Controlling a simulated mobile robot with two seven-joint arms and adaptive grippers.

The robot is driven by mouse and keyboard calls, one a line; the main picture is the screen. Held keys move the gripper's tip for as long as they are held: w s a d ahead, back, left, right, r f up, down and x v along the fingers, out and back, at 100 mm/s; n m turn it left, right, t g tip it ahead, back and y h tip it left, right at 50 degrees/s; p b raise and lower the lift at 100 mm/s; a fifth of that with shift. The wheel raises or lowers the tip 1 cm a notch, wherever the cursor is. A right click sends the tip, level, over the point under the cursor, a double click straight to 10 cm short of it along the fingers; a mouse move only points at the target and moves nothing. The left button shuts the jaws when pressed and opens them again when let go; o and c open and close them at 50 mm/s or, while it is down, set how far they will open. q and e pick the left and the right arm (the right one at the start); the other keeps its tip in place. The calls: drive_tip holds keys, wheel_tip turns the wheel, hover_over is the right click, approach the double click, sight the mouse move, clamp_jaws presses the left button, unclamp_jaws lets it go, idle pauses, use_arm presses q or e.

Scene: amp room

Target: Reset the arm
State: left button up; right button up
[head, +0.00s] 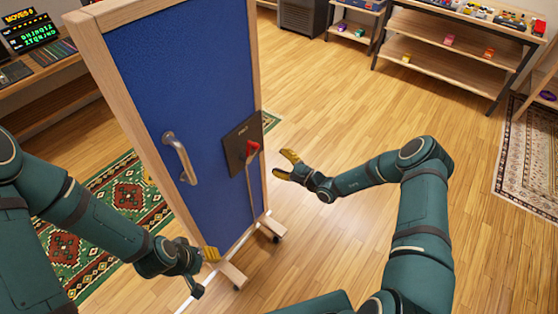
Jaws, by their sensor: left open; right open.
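My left gripper (207,271) is open and empty at the lower left, in front of the foot of the blue panel. One of its fingertips is yellow. My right gripper (284,166) is open and empty to the right of the blue panel (190,80), its yellow fingertip pointing toward the panel. The panel stands upright in a wooden frame. It bears a dark plate (236,140) with a red-tipped switch or lever (252,149) and a metal pull handle (179,158). Both grippers appear apart from the handle and the red tip.
The panel's frame stands on casters (276,238). A green and red rug (120,205) lies behind it at left. A desk (45,75) with a lit sign (32,37) is at upper left. Shelves (450,62) with small toys stand at upper right. The wooden floor (340,100) between is clear.

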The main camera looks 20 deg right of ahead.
drive_tip(key=s+a+f+n+g+b, duration=0.1)
drive_tip(key=s+a+f+n+g, duration=0.25)
drive_tip(key=s+a+g, duration=0.35)
drive_tip(key=s+a+f+n+g+b, duration=0.1)
drive_tip(key=s+a+f+n+g, duration=0.1)
drive_tip(key=s+a+n+g, duration=0.6)
drive_tip(key=s+d+n+t+h+b, duration=0.1)
drive_tip(key=s+d+n+h, duration=0.1)
drive_tip(key=s, duration=0.4)
drive_tip(key=s+d+r+n+t+h+b, duration=0.1)
drive_tip(key=s+d+n+h, duration=0.1)
drive_tip(key=s, duration=0.5)
drive_tip(key=d+h, duration=0.1)
drive_tip(key=h, duration=0.1)
drive_tip(key=shift+s+d+h+b, duration=0.15)
drive_tip(key=shift+d+h+b, duration=0.2)
drive_tip(key=shift+d+h, duration=0.05)
